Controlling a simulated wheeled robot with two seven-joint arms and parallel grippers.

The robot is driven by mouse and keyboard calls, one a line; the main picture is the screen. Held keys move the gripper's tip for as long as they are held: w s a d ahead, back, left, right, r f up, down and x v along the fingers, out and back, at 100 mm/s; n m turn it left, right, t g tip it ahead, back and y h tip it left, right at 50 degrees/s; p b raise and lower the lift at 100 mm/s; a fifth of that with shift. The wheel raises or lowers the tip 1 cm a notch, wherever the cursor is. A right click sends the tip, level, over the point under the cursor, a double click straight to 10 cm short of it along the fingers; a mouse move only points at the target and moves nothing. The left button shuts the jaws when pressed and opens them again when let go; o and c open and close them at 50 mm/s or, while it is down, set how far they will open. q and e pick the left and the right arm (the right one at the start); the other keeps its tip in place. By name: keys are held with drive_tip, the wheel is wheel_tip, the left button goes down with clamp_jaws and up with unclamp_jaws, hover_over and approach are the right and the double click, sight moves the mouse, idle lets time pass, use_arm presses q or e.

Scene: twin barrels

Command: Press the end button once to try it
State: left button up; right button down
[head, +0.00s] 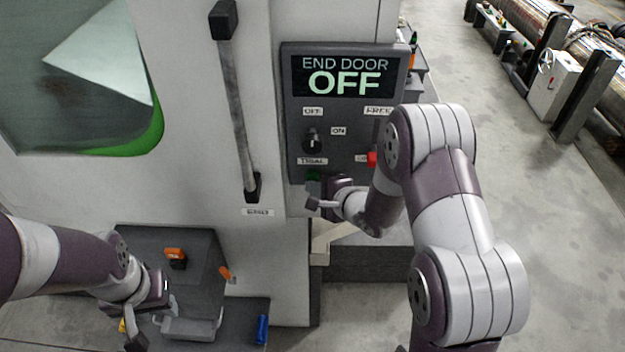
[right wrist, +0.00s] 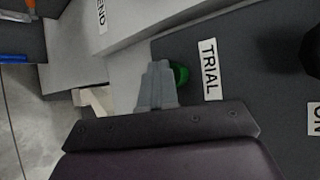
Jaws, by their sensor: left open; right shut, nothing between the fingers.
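A dark control panel (head: 345,130) on the pale machine has a screen (head: 343,77) reading "END DOOR OFF". A green button (head: 313,175) sits low on the panel beneath the "TRIAL" label (head: 312,161); it also shows in the right wrist view (right wrist: 181,74), partly hidden by my fingers. My right gripper (head: 318,202) is shut and empty, its fingertips (right wrist: 158,75) right at the green button; I cannot tell whether they touch it. My left gripper (head: 150,322) is open and empty at lower left, away from the panel.
A long door handle (head: 236,110) stands left of the panel. A grey box (head: 190,250) with orange parts and a blue item (head: 262,330) are below.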

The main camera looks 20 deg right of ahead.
drive_tip(key=shift+w+d, duration=0.1)
drive_tip(key=shift+w, duration=0.2)
idle(0.5)
drive_tip(key=shift+s+a+p, duration=0.3)
drive_tip(key=shift+s, duration=0.65)
drive_tip(key=s, duration=0.2)
drive_tip(key=s+a+p, duration=0.1)
drive_tip(key=s, duration=0.2)
drive_tip(key=shift+a, duration=0.2)
drive_tip(key=shift+w, duration=0.1)
idle(0.4)
